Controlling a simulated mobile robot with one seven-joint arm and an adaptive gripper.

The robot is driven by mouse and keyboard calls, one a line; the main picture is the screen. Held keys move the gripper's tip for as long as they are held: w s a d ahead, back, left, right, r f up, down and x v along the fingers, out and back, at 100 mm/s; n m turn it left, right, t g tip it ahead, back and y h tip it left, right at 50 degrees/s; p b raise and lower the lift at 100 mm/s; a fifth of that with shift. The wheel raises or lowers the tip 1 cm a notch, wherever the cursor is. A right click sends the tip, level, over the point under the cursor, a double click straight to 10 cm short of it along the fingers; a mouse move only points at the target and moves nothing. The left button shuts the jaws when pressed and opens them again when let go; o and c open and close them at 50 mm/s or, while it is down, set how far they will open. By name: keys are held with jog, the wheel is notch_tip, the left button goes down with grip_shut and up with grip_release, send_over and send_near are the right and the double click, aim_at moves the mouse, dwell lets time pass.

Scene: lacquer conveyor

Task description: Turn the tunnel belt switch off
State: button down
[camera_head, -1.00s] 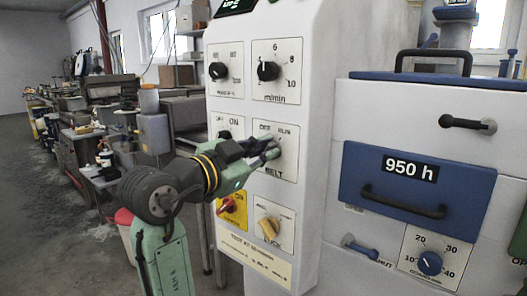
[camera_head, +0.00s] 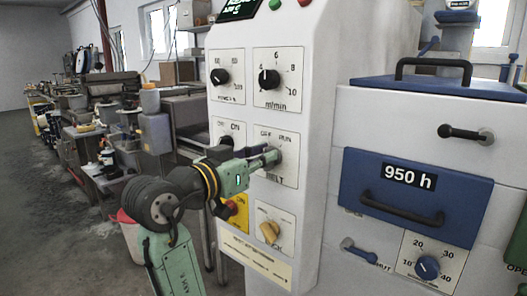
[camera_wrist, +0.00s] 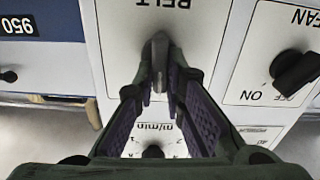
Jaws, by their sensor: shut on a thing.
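The belt switch is on a white plate marked OFF, RUN and BELT (camera_head: 288,180) on the front of the white control column. In the wrist view its grey knob (camera_wrist: 159,52) stands between my fingertips, with the upside-down word BELT above it. My gripper (camera_head: 274,157) reaches the plate from the left and is shut on this knob; the wrist view also shows the gripper's two dark fingers (camera_wrist: 159,84) on either side of it. In the head view my fingers hide most of the knob, so I cannot tell which mark it points to.
Close by are the m/min dial (camera_head: 269,79), another black dial (camera_head: 220,76), the fan switch (camera_wrist: 296,70), a yellow knob (camera_head: 270,231) and a red knob on yellow (camera_head: 229,208). A white cabinet with a blue "950 h" drawer (camera_head: 415,205) stands right.

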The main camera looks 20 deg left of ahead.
jog(key=n+p, duration=0.2)
jog(key=n, duration=0.3)
jog(key=shift+a, duration=0.2)
jog(key=shift+p, duration=0.35)
jog(key=c, duration=1.7)
grip_release()
jog(key=shift+o, duration=0.2)
jog(key=v, duration=1.2)
